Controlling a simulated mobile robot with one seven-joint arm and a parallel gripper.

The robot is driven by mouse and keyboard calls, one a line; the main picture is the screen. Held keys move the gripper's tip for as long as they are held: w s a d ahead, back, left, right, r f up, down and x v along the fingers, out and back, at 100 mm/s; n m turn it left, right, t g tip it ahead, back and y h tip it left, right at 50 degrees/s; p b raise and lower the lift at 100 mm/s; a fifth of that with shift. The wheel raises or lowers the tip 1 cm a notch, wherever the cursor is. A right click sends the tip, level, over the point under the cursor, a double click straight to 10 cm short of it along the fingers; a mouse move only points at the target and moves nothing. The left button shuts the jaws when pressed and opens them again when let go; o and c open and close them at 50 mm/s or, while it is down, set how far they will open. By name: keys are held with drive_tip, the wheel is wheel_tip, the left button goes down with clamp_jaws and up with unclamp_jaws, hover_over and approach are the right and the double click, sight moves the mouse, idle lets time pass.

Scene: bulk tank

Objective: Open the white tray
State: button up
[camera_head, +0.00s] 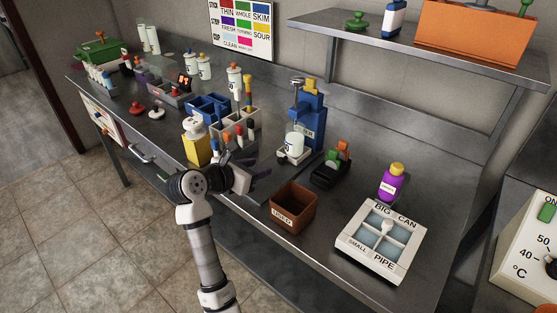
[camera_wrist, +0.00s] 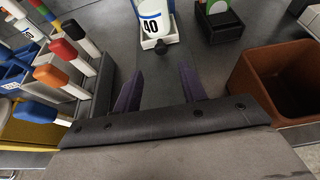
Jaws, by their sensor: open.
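The white tray (camera_head: 346,243) sits on the steel bench at the right front, marked BIG CAN and SMALL PIPE. Its bluish, see-through panes lie flat between white bars, and a white knob (camera_head: 386,228) stands in the middle. The panes look like a lid in place. My gripper (camera_head: 262,178) is over the bench's front edge, left of the brown box and well apart from the tray. In the wrist view its two dark fingers (camera_wrist: 160,82) are spread with nothing between them.
The brown box (camera_head: 293,208) stands between my gripper and the tray; it also shows in the wrist view (camera_wrist: 250,85). A purple bottle (camera_head: 390,183) stands behind the tray. A grey holder (camera_head: 232,128) with several coloured-capped tools is behind my gripper. A blue stand (camera_head: 308,125) is farther back.

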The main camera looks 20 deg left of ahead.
sight(280, 161)
drive_tip(key=p+x, duration=0.2)
drive_tip(key=x, duration=0.7)
drive_tip(key=shift+w+d, duration=0.1)
drive_tip(key=shift+d, duration=0.05)
clamp_jaws()
